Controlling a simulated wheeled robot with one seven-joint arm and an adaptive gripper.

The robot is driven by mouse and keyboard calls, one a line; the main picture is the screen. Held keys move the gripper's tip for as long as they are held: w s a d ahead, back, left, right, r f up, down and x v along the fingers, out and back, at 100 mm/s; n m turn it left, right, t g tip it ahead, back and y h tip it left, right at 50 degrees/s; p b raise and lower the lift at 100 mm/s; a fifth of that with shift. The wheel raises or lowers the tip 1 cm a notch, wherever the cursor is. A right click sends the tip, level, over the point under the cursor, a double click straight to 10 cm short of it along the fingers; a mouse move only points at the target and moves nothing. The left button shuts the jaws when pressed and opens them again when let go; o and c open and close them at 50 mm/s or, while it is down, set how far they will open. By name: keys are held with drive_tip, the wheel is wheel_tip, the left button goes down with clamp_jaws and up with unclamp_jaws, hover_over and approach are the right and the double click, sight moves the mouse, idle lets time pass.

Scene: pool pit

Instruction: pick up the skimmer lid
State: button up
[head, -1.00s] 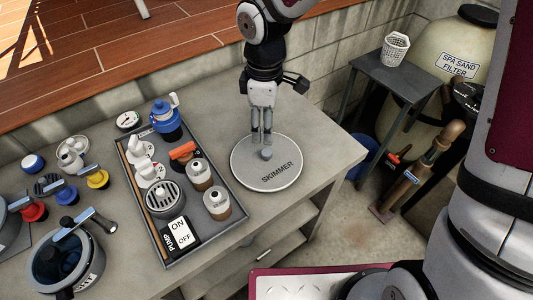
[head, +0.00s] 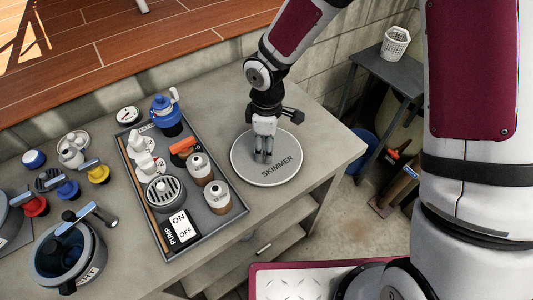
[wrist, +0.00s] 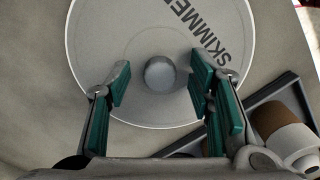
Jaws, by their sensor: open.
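The skimmer lid (head: 290,176) is a round, light grey disc marked SKIMMER, lying flat on the bench to the right of the tray. It also shows in the wrist view (wrist: 115,35), with a round grey knob (wrist: 160,73) at its middle. My gripper (head: 264,160) points down over the lid's middle. In the wrist view my gripper (wrist: 160,88) is open, with one teal-padded finger on each side of the knob and clear gaps between. In the head view the fingers hide the knob. I cannot tell how far the fingertips are above the lid.
A grey tray (head: 205,243) with bottles, a blue-capped item, valves and a PUMP switch box (head: 182,230) stands close left of the lid. The bench's right edge is near. A small table with a white basket (head: 395,42) stands beyond it.

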clamp_jaws()
drive_tip(key=shift+r, duration=0.1)
wheel_tip(320, 180, up, 10)
idle(0.6)
